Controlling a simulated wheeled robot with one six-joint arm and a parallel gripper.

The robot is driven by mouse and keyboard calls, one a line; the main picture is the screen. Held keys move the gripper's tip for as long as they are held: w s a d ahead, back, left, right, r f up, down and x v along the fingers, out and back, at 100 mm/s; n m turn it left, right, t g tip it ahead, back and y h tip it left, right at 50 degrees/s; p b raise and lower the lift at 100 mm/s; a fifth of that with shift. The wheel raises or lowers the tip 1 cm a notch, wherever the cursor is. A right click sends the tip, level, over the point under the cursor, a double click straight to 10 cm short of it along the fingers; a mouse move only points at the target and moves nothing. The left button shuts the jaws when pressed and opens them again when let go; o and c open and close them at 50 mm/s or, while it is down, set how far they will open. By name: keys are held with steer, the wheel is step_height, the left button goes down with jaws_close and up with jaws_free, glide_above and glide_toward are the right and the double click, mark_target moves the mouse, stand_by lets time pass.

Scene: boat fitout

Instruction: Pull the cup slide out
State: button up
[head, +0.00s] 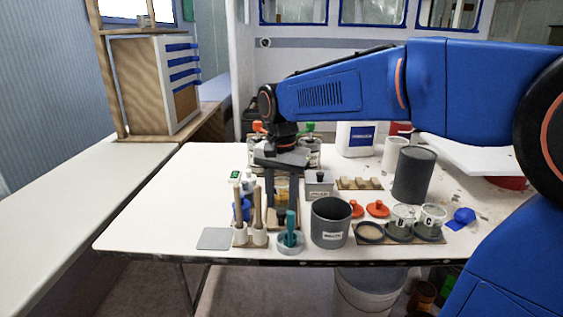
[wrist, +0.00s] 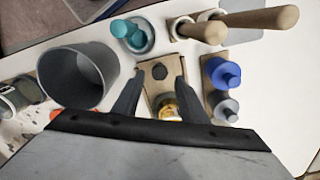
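An amber cup or jar (wrist: 168,106) is on the near side of the knob, partly hidden by my gripper's body. The amber piece also shows in the head view (head: 283,190), partly behind my gripper. Whether the fingertips are down at the knob's height, I cannot tell.
A grey bucket (head: 331,222) stands close to the right of my gripper in the head view. Wooden-handled tools (head: 257,215) and a teal tool in a round dish (head: 290,238) stand close in front. Labelled cans (head: 403,222) and a dark cylinder (head: 414,174) are further right.

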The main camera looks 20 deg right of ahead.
step_height(320, 180, up, 13)
steer(key=shift+r, duration=0.2)
steer(key=shift+s, duration=0.1)
stand_by(0.4)
